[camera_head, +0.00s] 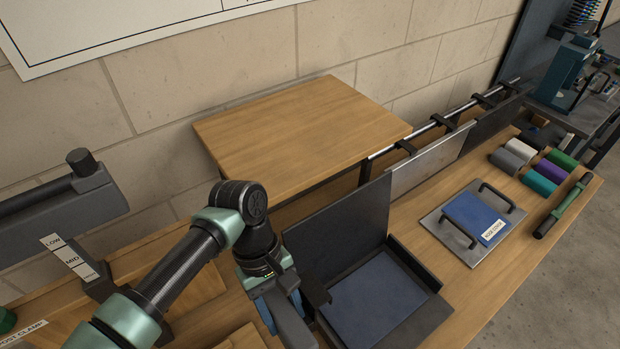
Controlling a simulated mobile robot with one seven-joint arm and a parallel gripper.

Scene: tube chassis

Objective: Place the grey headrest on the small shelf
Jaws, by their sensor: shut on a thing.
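My gripper (281,307) hangs low in the middle of the camera view, left of a dark tray. Its blue fingers are shut on a grey piece (288,326) that runs down to the bottom edge of the picture. I cannot tell its full shape or be sure that it is the grey headrest. A raised wooden shelf (300,125) stands against the wall beyond my gripper; its top is bare. I cannot tell whether it is the small shelf of the task.
The dark tray (420,322) holds a blue pad. A metal plate (458,247) with black handles, several coloured rolls (538,177) and a green-gripped bar (563,205) lie right. Upright panels (430,163) line the bench. A grey fixture (60,220) with LOW and MID labels stands left.

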